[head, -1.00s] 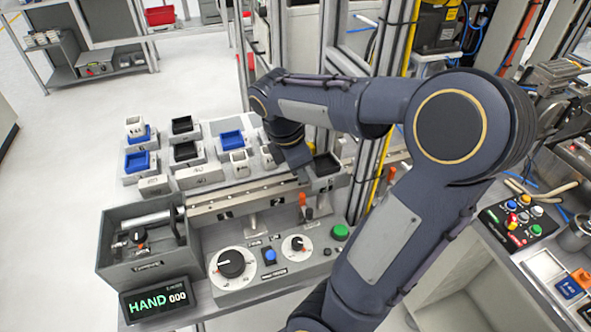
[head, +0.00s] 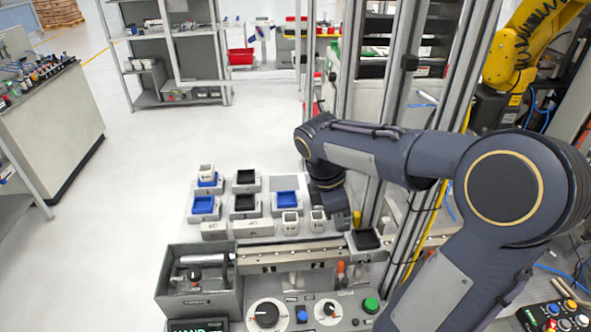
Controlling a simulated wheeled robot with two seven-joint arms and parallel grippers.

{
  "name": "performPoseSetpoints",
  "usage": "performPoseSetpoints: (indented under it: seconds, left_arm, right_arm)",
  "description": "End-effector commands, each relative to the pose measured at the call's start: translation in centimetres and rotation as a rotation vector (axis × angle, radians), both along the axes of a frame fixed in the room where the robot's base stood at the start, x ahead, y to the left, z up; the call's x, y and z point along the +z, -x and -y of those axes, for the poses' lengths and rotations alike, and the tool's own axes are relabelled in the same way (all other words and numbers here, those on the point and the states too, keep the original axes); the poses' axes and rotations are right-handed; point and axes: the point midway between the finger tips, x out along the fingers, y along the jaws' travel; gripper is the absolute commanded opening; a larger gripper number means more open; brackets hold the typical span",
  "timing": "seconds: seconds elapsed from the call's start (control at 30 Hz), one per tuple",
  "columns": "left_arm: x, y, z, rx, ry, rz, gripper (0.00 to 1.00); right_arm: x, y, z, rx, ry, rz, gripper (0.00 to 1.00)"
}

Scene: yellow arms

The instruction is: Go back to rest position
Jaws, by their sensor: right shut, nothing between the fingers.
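My right arm, dark blue-grey, comes in from the right and bends over the workstation. Its right gripper (head: 342,220) points down behind the rail (head: 290,256), close to a black tray (head: 366,240) at the rail's right end. The gripper is small and partly hidden by its own wrist, and nothing shows held in it. I cannot tell whether it touches anything. My left gripper is not in view.
Blue and black trays (head: 245,202) on pale blocks stand left of the gripper. A grey bin (head: 198,285) and control knobs (head: 267,314) are in front. Metal posts (head: 395,130) rise close behind the arm. The floor (head: 150,190) at left is clear.

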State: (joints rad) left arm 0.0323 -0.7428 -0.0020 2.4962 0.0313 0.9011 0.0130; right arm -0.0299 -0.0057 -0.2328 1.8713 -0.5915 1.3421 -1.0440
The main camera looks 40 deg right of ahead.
Motion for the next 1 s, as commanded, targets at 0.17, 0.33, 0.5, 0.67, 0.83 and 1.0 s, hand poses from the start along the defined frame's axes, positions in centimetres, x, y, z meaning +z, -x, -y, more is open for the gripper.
performPoseSetpoints:
  seconds: [0.17,0.33,0.5,0.67,0.83,1.0]
  left_arm:
    - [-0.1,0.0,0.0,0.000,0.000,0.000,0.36]
    - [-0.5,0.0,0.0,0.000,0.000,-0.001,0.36]
    - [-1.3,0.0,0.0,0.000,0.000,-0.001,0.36]
    - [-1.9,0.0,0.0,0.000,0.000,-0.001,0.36]
    - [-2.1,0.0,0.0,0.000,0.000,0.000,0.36]
    - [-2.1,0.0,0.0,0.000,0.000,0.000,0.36]
  right_arm:
    - [-0.1,0.0,-0.1,-0.001,-0.001,0.001,0.00]
    - [-0.4,1.4,-2.4,-0.129,-0.077,0.106,0.00]
    - [-1.0,4.8,-9.0,-0.504,-0.309,0.331,0.00]
    - [-1.7,7.5,-14.5,-0.873,-0.534,0.448,0.00]
    - [-2.3,8.9,-17.4,-1.108,-0.671,0.478,0.00]
    - [-2.4,9.1,-18.0,-1.159,-0.700,0.479,0.00]
